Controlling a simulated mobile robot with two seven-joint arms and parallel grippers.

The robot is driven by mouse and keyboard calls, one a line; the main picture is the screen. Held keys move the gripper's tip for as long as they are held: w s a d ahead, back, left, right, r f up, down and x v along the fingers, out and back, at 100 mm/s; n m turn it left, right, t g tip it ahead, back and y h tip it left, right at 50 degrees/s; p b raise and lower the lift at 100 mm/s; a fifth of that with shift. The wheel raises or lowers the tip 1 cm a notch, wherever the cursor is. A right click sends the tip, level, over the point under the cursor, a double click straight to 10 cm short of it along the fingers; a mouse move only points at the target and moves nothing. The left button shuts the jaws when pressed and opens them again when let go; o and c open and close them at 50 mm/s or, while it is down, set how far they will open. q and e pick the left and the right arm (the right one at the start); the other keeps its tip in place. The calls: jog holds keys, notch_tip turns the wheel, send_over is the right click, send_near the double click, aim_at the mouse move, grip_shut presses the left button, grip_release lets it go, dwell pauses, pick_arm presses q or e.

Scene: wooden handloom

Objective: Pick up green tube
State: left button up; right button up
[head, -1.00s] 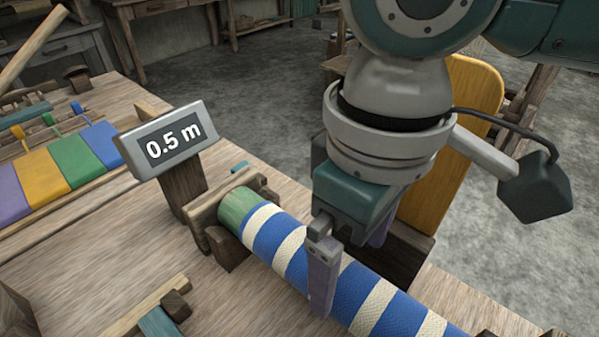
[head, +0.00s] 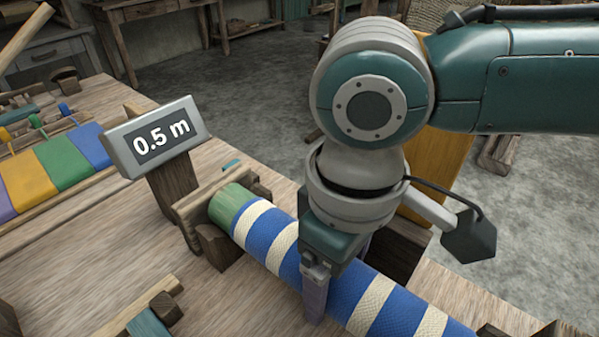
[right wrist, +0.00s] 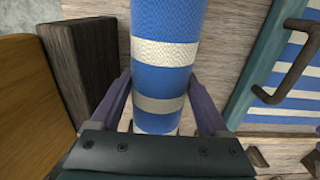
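The green tube (head: 228,204) shows its bare green end in the head view. The rest of it is wound with blue and white striped cloth (head: 276,237) and runs toward the lower right, lying in wooden supports. The striped roll (right wrist: 165,55) also runs down the middle of the right wrist view. My right gripper (head: 320,305) is over the wound part, its fingers pointing down. In the right wrist view, my right gripper (right wrist: 162,88) has one finger on each side of the roll, with narrow gaps visible. It looks open. My left gripper is not in view.
A sign reading 0.5 m (head: 156,137) stands on a wooden post beside the green end. Coloured cloth panels (head: 60,175) lie at the left. A yellow board (head: 447,160) stands behind my right arm. Bare tabletop (head: 100,265) lies left of the roll.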

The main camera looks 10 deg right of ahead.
grip_shut()
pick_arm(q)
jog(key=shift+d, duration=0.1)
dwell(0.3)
